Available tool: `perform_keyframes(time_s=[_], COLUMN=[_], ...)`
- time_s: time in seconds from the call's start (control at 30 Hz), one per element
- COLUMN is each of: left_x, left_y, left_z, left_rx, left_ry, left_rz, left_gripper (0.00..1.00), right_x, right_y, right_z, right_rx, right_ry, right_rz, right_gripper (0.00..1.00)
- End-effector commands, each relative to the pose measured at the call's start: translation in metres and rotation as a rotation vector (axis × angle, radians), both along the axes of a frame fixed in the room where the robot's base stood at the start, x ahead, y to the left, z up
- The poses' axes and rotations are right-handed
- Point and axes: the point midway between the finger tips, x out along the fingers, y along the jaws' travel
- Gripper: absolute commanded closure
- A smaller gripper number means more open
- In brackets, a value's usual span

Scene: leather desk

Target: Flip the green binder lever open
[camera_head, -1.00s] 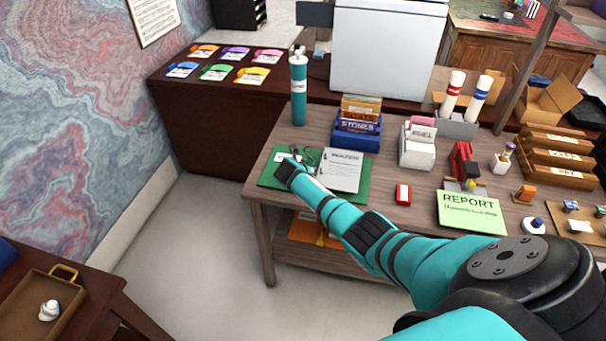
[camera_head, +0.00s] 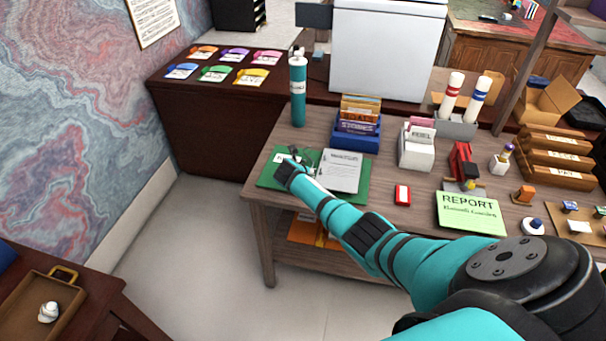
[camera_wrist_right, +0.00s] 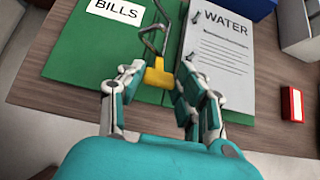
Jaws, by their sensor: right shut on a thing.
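The green binder (camera_head: 270,180) lies open on the desk, with a sheet labelled BILLS (camera_wrist_right: 118,11) on its left cover and a white WATER page (camera_wrist_right: 222,50) on the right. Metal rings and a lever (camera_wrist_right: 152,42) with a yellow end tab (camera_wrist_right: 158,74) stand along the middle. My right gripper (camera_wrist_right: 158,86) is shut on the yellow tab, one finger on each side. In the head view my right gripper (camera_head: 287,171) is over the binder's left half and hides part of the mechanism. My left gripper is not in view.
A red block (camera_head: 402,194) and a green REPORT folder (camera_head: 470,212) lie to the right. The desk's front edge is close to the binder.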

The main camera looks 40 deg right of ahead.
Motion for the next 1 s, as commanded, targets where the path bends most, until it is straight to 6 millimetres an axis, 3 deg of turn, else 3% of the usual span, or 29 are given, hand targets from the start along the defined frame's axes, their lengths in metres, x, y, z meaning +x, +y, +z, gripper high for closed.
perform_keyframes(time_s=[0.33,0.37,0.53,1.0], left_x=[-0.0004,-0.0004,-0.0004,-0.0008], left_y=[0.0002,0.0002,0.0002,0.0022], left_z=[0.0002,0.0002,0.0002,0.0], left_rx=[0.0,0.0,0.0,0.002], left_ry=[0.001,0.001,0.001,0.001], left_rz=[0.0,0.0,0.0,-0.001], left_gripper=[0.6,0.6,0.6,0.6], right_x=[0.002,0.002,0.0014,-0.0041], right_y=[-0.0002,-0.0002,-0.0001,0.0049], right_z=[0.0031,0.0031,0.002,0.0068], right_rx=[-0.002,-0.002,-0.001,-0.001], right_ry=[-0.005,-0.005,-0.004,-0.002], right_rz=[0.001,0.001,0.001,0.0], right_gripper=[1.0,0.65,0.43,0.42])
